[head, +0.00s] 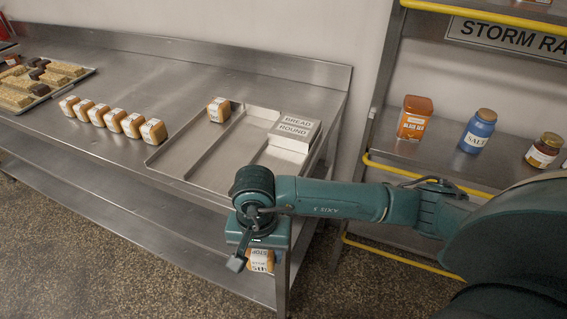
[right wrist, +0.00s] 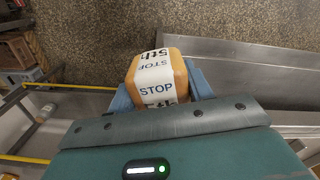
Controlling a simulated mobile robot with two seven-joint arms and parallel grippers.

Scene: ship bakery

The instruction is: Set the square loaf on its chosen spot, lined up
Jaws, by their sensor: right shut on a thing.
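The square loaf (right wrist: 158,82), golden with a white band reading "STOP" and "5th", sits between the blue fingers of my right gripper (right wrist: 160,88) in the right wrist view. In the head view my right gripper (head: 252,258) is shut on the loaf (head: 261,260), which is mostly hidden and hangs by the table's front right corner. A metal tray with lanes (head: 182,163) lies on the table, up and left of the gripper. A similar banded loaf (head: 218,110) stands at the back of its left lane. My left gripper is out of view.
A white box marked "BREAD ROUND" (head: 293,133) stands at the tray's right. Several banded loaves (head: 112,120) stand in a row left of it. A pastry tray (head: 45,85) is far left. A rack (head: 395,150) with tins and jars stands right. The tray's middle lane looks clear.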

